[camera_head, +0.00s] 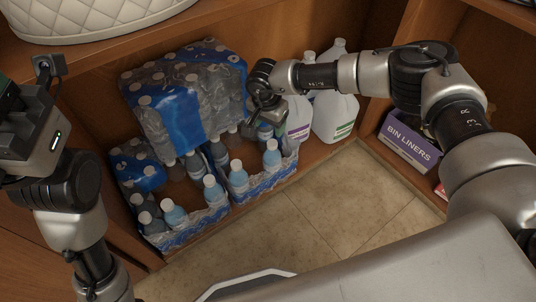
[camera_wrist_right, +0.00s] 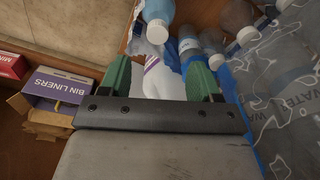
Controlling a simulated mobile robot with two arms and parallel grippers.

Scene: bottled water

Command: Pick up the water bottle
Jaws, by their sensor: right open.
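Several clear water bottles with white caps stand in torn-open packs on the shelf, among them a front bottle (camera_head: 238,178), a right bottle (camera_head: 272,157) and a left bottle (camera_head: 174,214). My right gripper (camera_head: 268,118) is above the right end of these bottles, beside the wrapped packs. In the right wrist view its green fingers (camera_wrist_right: 160,75) are apart with nothing held between them. A bottle (camera_wrist_right: 158,18) shows beyond the fingertips there, with more bottles (camera_wrist_right: 240,20) to its right. My left gripper (camera_head: 28,130) is at the left edge, far from the bottles; its fingers are not clear.
A wrapped bottle pack (camera_head: 185,95) is stacked behind the open ones. White jugs (camera_head: 335,115) stand to the right. A bin liners box (camera_head: 408,145) is on the right shelf. The tiled floor (camera_head: 310,210) in front is clear.

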